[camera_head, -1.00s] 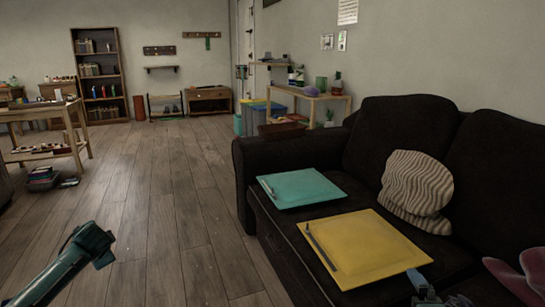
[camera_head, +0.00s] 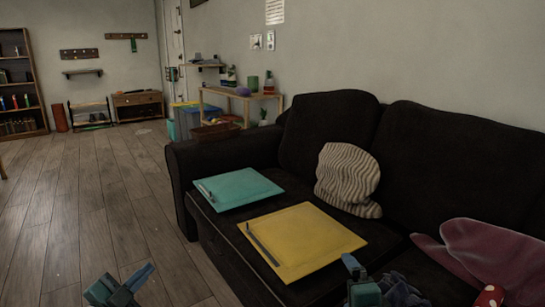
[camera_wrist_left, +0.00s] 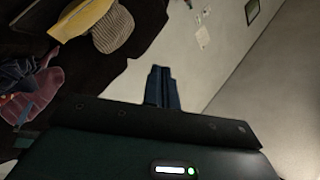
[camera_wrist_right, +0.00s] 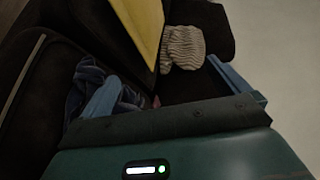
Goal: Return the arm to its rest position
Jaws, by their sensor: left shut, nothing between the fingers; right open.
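My left gripper (camera_head: 122,286) shows at the bottom left of the head view, over the wooden floor and in front of the sofa. In the left wrist view its fingers (camera_wrist_left: 162,87) are together with nothing between them. My right gripper (camera_head: 368,283) shows at the bottom of the head view, in front of the sofa seat. In the right wrist view its two blue fingers (camera_wrist_right: 172,88) stand wide apart and I see nothing held. Most of both arms is out of the head view.
The dark sofa (camera_head: 440,150) fills the right side. Dark blue cloth (camera_head: 405,291) lies near my right gripper. The wooden floor (camera_head: 100,210) at left is clear.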

